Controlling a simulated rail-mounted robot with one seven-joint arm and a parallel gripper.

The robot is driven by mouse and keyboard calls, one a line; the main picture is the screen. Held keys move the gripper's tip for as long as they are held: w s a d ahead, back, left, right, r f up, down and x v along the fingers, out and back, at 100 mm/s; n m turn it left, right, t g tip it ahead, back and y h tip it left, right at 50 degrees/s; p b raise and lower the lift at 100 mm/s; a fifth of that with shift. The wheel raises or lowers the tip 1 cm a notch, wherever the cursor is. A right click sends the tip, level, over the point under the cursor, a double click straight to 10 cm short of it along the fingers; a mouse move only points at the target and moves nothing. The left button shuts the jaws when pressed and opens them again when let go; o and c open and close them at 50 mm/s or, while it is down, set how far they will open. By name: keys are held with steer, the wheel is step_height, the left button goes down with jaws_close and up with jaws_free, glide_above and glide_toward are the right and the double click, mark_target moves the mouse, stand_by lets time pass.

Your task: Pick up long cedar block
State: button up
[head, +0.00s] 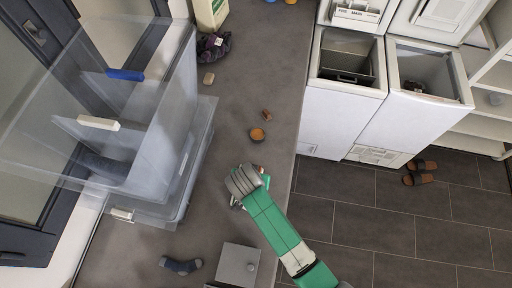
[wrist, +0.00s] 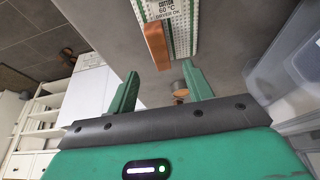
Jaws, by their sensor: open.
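A long orange-brown wooden block (wrist: 156,46), which looks like the cedar block, shows in the wrist view near the top middle, beyond my fingertips. It lies along the edge of a white and green patterned item with a printed care label (wrist: 167,12). My gripper (wrist: 160,80) is open, its two green fingers apart with nothing held between them. In the head view the grey end of my arm (head: 242,181) is over the counter. A small brown patch (head: 260,169) shows beside it; I cannot tell whether it is the same block. My arm hides much there.
Clear plastic bins (head: 185,165) stand left. Two open toploaders (head: 335,115) stand right, past the counter edge.

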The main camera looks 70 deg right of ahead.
steer(key=x, duration=0.7)
steer(key=shift+d+f, duration=0.1)
steer(key=shift+f, duration=0.2)
steer(key=c, duration=1.1)
steer(key=shift+o, duration=0.2)
steer(key=shift+r, duration=0.1)
